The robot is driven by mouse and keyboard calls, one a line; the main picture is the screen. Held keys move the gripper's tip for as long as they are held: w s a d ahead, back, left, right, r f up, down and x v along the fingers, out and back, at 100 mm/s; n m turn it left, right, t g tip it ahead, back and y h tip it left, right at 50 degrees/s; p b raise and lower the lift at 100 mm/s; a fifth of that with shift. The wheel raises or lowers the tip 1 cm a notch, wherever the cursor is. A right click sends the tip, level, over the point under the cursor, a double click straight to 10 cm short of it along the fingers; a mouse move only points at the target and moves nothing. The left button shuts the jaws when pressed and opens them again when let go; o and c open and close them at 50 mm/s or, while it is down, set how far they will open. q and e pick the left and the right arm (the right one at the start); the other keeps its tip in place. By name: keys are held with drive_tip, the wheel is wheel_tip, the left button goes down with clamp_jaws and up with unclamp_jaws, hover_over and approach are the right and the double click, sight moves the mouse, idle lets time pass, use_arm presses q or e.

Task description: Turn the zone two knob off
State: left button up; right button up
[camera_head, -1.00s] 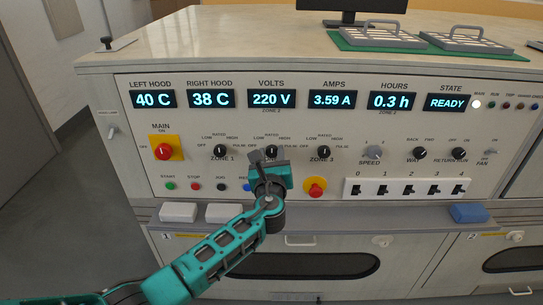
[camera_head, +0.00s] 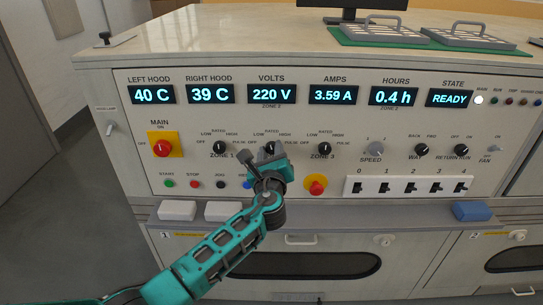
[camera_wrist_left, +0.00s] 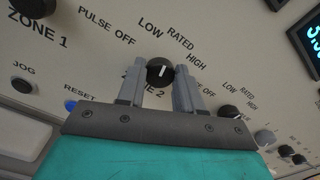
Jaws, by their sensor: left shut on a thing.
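The zone two knob (camera_wrist_left: 159,71) is round and black with a white pointer line. In the left wrist view it sits between my left gripper's (camera_wrist_left: 160,75) two grey fingers, which are shut on its sides. The pointer aims between the LOW and RATED marks, away from OFF. In the head view my left gripper (camera_head: 266,160) is at the panel, and its fingers hide most of the knob. My right gripper is in neither view.
The zone one knob (camera_head: 219,148) is to the left and the zone three knob (camera_head: 324,149) to the right. A red stop button (camera_head: 316,185) is just right of my wrist. The state display (camera_head: 450,98) reads READY.

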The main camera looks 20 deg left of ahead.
use_arm(q)
drive_tip(key=shift+f+n+b, duration=0.2)
drive_tip(key=shift+n+b, duration=0.3)
drive_tip(key=shift+n, duration=0.5)
drive_tip(key=shift+n+b, duration=0.55)
drive_tip(key=shift+n, duration=0.35)
drive_tip(key=n+b, duration=0.1)
drive_tip(key=n, duration=0.1)
drive_tip(key=shift+n+b, duration=0.3)
drive_tip(key=shift+n, duration=0.1)
drive_tip(key=n+b, duration=0.2)
drive_tip(key=n, duration=0.1)
drive_tip(key=shift+a+f, duration=0.1)
drive_tip(key=shift+n+b, duration=0.7)
drive_tip(key=shift+n, duration=0.9)
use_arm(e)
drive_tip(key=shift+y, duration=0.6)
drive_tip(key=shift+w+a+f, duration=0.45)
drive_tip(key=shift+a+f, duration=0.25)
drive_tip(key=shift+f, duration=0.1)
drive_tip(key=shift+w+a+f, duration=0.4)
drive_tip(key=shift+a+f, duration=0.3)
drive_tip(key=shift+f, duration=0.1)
use_arm(q)
drive_tip(key=o, duration=1)
drive_tip(key=shift+o, duration=0.2)
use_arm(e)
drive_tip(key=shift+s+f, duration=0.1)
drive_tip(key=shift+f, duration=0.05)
